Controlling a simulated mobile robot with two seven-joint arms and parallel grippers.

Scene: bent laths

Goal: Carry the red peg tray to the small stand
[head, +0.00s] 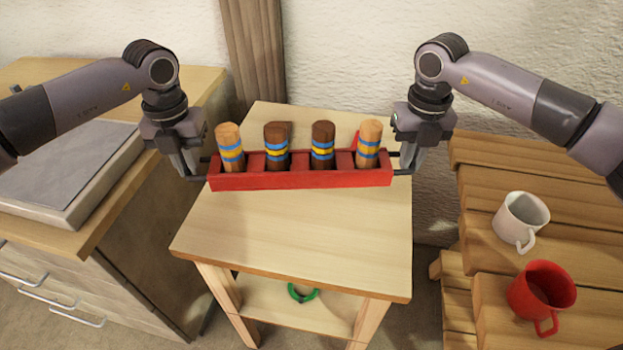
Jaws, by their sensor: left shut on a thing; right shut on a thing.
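The red peg tray (300,180) is a long narrow box with several upright wooden pegs standing in it, banded in blue and yellow. The outer pegs are light wood and the inner ones dark brown. My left gripper (204,168) is shut on the tray's left end, and my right gripper (398,164) is shut on its right end. The tray looks about level over the small stand (310,235), a light wooden table with a lower shelf. I cannot tell whether the tray touches the stand's top or hangs just above it.
The front of the stand's top is bare. A green ring-shaped object (302,298) lies on its lower shelf. A cabinet (110,240) with a grey panel on top stands at left. A slatted wooden surface (490,165) at right holds a white mug (520,218) and a red mug (540,290).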

